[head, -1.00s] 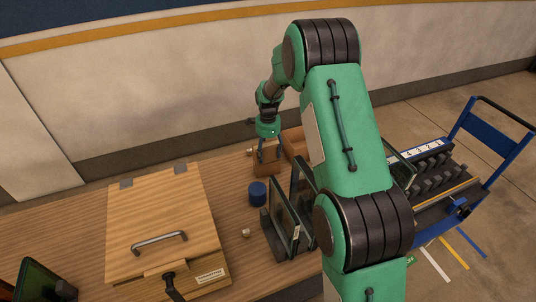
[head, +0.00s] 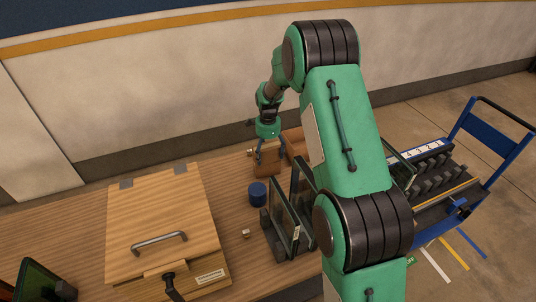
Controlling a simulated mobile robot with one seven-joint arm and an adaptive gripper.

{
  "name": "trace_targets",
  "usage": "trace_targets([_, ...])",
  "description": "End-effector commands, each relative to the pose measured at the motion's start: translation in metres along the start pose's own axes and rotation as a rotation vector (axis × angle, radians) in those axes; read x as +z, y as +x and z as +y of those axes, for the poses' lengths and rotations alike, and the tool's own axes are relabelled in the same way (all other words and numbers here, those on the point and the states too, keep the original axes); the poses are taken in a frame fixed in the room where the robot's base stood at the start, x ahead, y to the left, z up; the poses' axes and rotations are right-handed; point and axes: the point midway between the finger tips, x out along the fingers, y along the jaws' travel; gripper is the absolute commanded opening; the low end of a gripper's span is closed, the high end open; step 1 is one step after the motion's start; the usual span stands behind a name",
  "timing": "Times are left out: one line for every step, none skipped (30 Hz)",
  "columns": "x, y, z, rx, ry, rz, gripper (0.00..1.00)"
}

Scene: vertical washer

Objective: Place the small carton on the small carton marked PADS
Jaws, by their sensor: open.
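My gripper (head: 268,155) is open and points down at the back of the table, with its fingers at a small brown carton (head: 268,169). I cannot tell whether the fingers touch it. Another brown carton or box (head: 294,143) stands just right of it, partly hidden behind my arm. No PADS marking is readable at this size, so I cannot tell which carton bears it.
A dark blue cylinder (head: 257,193) and a small pale knob-like item (head: 246,233) stand nearer. Dark-framed glass panels (head: 284,213) stand upright in a rack. A wooden lidded box (head: 160,222) fills the left. A blue trolley (head: 488,150) stands at right.

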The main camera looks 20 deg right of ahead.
Motion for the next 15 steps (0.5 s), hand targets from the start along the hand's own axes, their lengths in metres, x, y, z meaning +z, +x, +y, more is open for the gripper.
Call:
trace_targets([0.000, -0.003, 0.000, -0.001, 0.000, 0.000, 0.82])
trace_targets([0.000, -0.004, 0.000, -0.001, 0.000, 0.000, 0.82])
trace_targets([0.000, -0.007, -0.001, -0.002, 0.000, 0.000, 0.82])
trace_targets([0.000, -0.009, -0.001, -0.002, 0.000, 0.000, 0.82])
trace_targets([0.000, -0.012, -0.001, -0.002, 0.000, 0.000, 0.82])
trace_targets([0.000, -0.016, -0.001, -0.002, 0.000, 0.000, 0.82])
trace_targets([0.000, -0.020, -0.001, -0.002, 0.000, 0.000, 0.82])
trace_targets([0.000, -0.024, -0.001, -0.002, 0.000, 0.000, 0.82])
trace_targets([0.000, -0.030, -0.001, -0.002, 0.000, 0.000, 0.82])
trace_targets([0.000, -0.034, -0.001, -0.002, 0.000, 0.000, 0.82])
trace_targets([0.000, -0.039, -0.001, -0.003, 0.000, 0.001, 0.82])
trace_targets([0.000, -0.045, -0.001, -0.003, 0.000, 0.001, 0.82])
trace_targets([0.000, -0.050, -0.001, -0.003, 0.000, 0.000, 0.82])
trace_targets([0.000, -0.055, -0.001, -0.002, 0.000, 0.000, 0.82])
trace_targets([0.000, -0.062, -0.001, -0.003, 0.000, 0.000, 0.82])
